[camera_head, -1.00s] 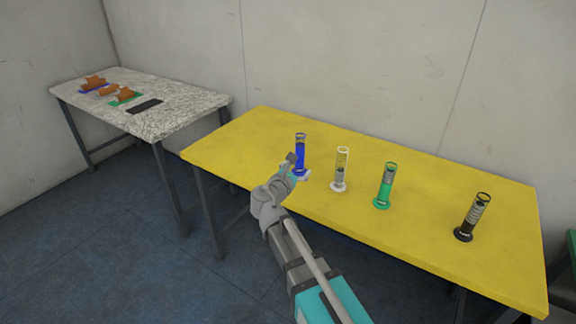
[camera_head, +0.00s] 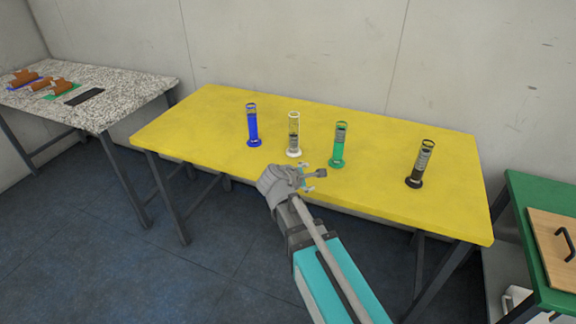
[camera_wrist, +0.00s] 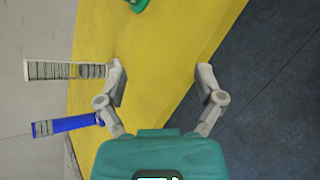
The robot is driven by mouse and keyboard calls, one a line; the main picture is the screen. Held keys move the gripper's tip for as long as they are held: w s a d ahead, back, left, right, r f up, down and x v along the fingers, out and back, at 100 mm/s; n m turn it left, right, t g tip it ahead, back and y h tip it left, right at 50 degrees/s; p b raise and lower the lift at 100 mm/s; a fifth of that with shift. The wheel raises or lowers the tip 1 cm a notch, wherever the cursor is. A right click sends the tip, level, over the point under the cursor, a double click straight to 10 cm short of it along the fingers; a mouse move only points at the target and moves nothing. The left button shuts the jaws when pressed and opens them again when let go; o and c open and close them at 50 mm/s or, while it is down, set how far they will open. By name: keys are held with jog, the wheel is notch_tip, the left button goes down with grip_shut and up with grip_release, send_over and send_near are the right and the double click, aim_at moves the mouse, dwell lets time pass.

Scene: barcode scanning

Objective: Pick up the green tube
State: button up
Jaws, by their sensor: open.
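The green tube (camera_head: 339,146) stands upright on the yellow table (camera_head: 220,115), right of the white tube. In the wrist view only a part of the green tube (camera_wrist: 138,5) shows at the top edge, beyond the fingertips. My gripper (camera_head: 312,180) is open and empty near the table's front edge, just in front and to the left of the green tube and apart from it. In the wrist view my gripper (camera_wrist: 162,75) has its two fingers spread wide with nothing between them.
A white tube (camera_head: 294,135) and a blue tube (camera_head: 253,126) stand left of the green one; a black tube (camera_head: 421,165) stands right with free table between. A speckled table (camera_head: 120,90) is at the left, a green table (camera_head: 525,195) at the right.

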jog(key=s+d+f+m+g+y+b, duration=0.5)
jog(key=s+d+f+m+g, duration=0.4)
jog(key=s+d+f+m, duration=0.4)
jog(key=shift+s+d+f+m+y+b, duration=0.35)
jog(key=shift+s+f+m+y, duration=0.7)
jog(key=shift+m, duration=1.55)
jog(key=shift+r, duration=0.1)
